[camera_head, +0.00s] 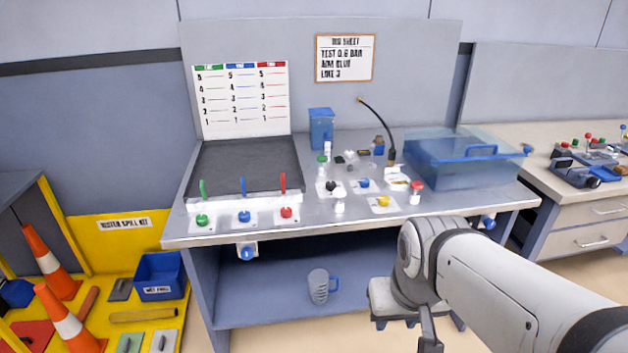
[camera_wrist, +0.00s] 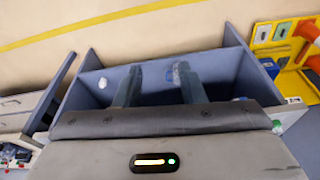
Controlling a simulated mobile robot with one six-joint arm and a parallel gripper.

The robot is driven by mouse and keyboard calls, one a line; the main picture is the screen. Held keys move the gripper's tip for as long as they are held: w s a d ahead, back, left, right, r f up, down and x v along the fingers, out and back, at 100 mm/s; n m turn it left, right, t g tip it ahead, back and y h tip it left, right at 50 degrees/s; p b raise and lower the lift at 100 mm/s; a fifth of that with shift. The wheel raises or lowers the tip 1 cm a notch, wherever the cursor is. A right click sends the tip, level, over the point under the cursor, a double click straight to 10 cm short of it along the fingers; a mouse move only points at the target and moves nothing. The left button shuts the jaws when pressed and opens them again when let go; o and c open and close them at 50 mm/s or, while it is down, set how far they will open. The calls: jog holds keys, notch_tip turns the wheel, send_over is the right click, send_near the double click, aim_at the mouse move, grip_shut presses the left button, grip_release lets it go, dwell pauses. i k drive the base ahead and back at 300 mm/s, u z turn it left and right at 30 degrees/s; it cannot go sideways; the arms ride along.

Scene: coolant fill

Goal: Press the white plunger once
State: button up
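Several small controls stand on the grey bench top (camera_head: 330,225). A small white upright piece (camera_head: 339,206) stands near the bench's front edge, beside a black knob (camera_head: 331,186); it may be the white plunger, but it is too small to tell. A white cylinder with a red cap (camera_head: 416,192) stands to its right. My gripper shows in the wrist view (camera_wrist: 159,82) with its two fingers apart and nothing between them. In the head view my arm is at the lower right, in front of the bench and below its top. The fingers are mostly cut off there.
A clear blue tank (camera_head: 470,160) stands at the bench's right end. Green, blue and red levers (camera_head: 243,187) stand at the left, before a dark panel. A measuring jug (camera_head: 319,287) sits on the lower shelf. Orange cones (camera_head: 68,320) stand on the yellow area at left.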

aim_at(339, 194)
jog(key=z, duration=0.15)
jog(key=i, duration=1.05)
jog(key=z, duration=0.15)
